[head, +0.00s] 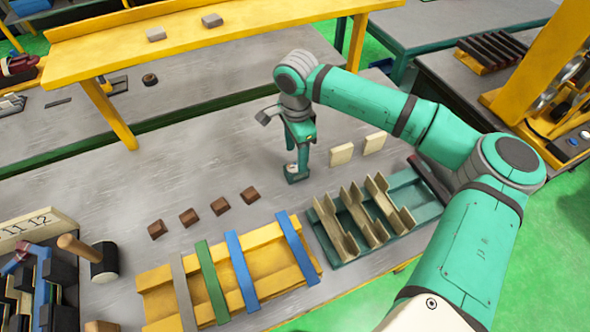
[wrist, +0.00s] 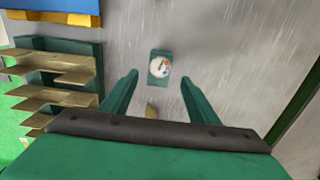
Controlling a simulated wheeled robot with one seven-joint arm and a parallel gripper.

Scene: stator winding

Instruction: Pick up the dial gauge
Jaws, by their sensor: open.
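The dial gauge is a small green block with a white round face. It stands on the grey bench (head: 230,160) in the head view (head: 292,170) and shows face-up in the wrist view (wrist: 160,67). My gripper (head: 299,148) points down just above the gauge, and its fingers partly cover the view of it. In the wrist view my gripper (wrist: 159,80) is open, with the gauge centred just beyond the fingertips. No contact shows there, and the exact height gap is hard to tell.
A green tray with tan channel pieces (head: 355,215) and a yellow tray (head: 155,278) with coloured bars stand in front. Several brown blocks (head: 221,206) lie left. A yellow shelf (head: 120,45) spans behind.

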